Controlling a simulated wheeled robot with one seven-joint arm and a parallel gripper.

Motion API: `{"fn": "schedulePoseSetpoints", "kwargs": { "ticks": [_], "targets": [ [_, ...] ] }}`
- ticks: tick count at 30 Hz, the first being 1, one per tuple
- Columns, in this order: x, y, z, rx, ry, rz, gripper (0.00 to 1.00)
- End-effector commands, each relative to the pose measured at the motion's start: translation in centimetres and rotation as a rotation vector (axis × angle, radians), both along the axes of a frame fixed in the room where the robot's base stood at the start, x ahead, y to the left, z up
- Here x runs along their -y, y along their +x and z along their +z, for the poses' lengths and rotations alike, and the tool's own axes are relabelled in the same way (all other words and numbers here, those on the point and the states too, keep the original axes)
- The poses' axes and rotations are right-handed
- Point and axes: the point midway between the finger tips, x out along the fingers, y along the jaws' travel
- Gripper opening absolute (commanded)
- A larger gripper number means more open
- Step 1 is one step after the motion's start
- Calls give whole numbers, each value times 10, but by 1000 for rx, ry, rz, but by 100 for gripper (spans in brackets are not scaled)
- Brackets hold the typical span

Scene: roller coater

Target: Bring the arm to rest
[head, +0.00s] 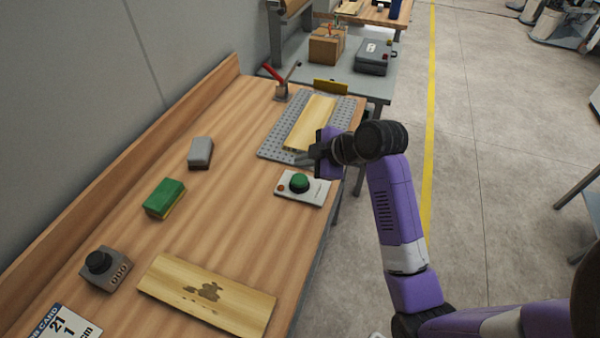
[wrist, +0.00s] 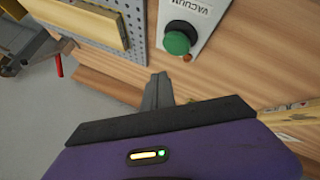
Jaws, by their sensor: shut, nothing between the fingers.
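My arm reaches up from the lower right in the head view, purple with dark joints. My gripper (head: 304,158) is over the bench's right side, near the front of the grey perforated plate (head: 270,147). In the wrist view the fingers of my gripper (wrist: 158,88) are together with nothing between them. A white panel marked VACUUM with a green button (head: 299,183) lies just below the gripper in the head view. The green button (wrist: 178,42) also shows beyond the fingertips in the wrist view. My gripper's height above the bench is hard to tell.
A plain board (head: 310,122) lies on the plate, with a red-handled clamp (head: 281,88) behind. A stained board (head: 207,294), knob box (head: 106,270), green sponge (head: 164,198) and grey block (head: 201,153) lie on the bench. The floor (head: 500,170) at right is open.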

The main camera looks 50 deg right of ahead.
Motion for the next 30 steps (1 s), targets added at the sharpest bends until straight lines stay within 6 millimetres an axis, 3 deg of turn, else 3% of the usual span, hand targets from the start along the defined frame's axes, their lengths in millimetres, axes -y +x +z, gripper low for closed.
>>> {"fn": "schedulePoseSetpoints", "kwargs": {
  "ticks": [20, 23, 27, 30],
  "targets": [
    [2, 3, 4, 16, 26, -36, 0],
    [16, 14, 20, 95, 57, -142, 0],
    [45, 24, 54, 275, 105, -338, 0],
    [46, 20, 63, 396, 171, -458, 0]
  ]
}}
